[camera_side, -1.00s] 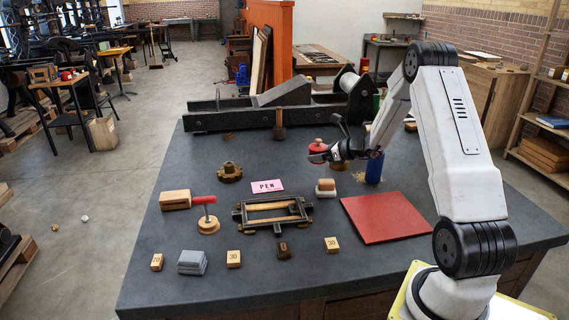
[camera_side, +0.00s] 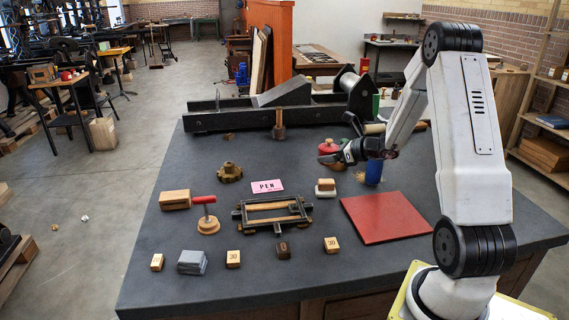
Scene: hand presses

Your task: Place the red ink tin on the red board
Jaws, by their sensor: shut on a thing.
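The red ink tin (camera_side: 328,146), round with a small knob on top, is at the jaws of my gripper (camera_side: 338,153), partly hidden by a dark finger. My gripper is shut on it and holds it over the back right part of the dark table. The red board (camera_side: 386,218) lies flat at the right of the table, nearer the camera than the tin and to its right. Nothing lies on the board. The gap between the tin and the table is hard to judge.
A blue cylinder (camera_side: 373,172) stands beside my gripper, behind the board. A pink PEN card (camera_side: 267,186), a wooden frame (camera_side: 272,213) and a small stacked block (camera_side: 326,187) lie left of the board. A long dark press (camera_side: 265,112) runs along the back.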

